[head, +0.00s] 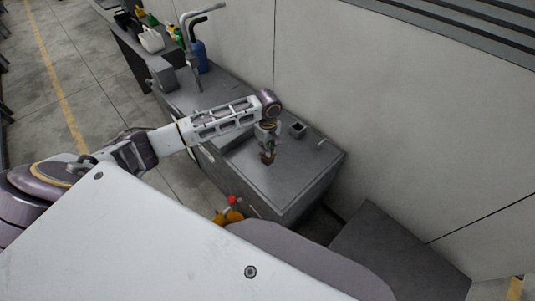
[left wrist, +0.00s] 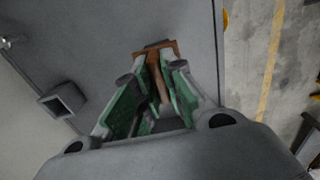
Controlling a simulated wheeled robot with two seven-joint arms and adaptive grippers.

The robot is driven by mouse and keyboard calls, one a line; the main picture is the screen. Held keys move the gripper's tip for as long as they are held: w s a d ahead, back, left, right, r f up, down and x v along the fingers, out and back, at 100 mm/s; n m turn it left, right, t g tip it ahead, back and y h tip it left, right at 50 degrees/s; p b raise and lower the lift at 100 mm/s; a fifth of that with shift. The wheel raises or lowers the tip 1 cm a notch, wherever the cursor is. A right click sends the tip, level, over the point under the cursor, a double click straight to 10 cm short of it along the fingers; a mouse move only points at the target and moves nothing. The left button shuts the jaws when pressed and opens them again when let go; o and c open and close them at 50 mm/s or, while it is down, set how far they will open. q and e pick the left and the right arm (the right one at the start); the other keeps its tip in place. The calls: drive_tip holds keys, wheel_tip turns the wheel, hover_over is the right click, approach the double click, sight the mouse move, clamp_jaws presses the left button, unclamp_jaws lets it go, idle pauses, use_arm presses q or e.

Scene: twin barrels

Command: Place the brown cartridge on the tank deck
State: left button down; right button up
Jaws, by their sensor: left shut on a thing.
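The brown cartridge (left wrist: 157,50) shows in the left wrist view between the green-padded fingers of my left gripper (left wrist: 158,70). It has a wide flat brown end and a narrower stem running back between the fingers. My left gripper (head: 267,153) is shut on it, over the grey deck top (head: 295,165) in the head view. I cannot tell whether the cartridge touches the deck or hangs just above it. My right gripper is not in view.
A small square open socket (head: 297,129) stands on the deck near the wall; it also shows in the left wrist view (left wrist: 63,100). A bent pipe (head: 187,40), a blue bottle (head: 199,57) and a white jug (head: 151,39) are farther back. Orange items (head: 229,214) are below the deck's front.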

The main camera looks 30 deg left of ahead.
use_arm(q)
drive_tip(key=shift+f, duration=0.1)
drive_tip(key=shift+f, duration=1.8)
drive_tip(key=shift+f, duration=0.15)
drive_tip(key=c, duration=1.5)
unclamp_jaws()
wheel_tip(320, 180, up, 12)
drive_tip(key=shift+r, duration=0.2)
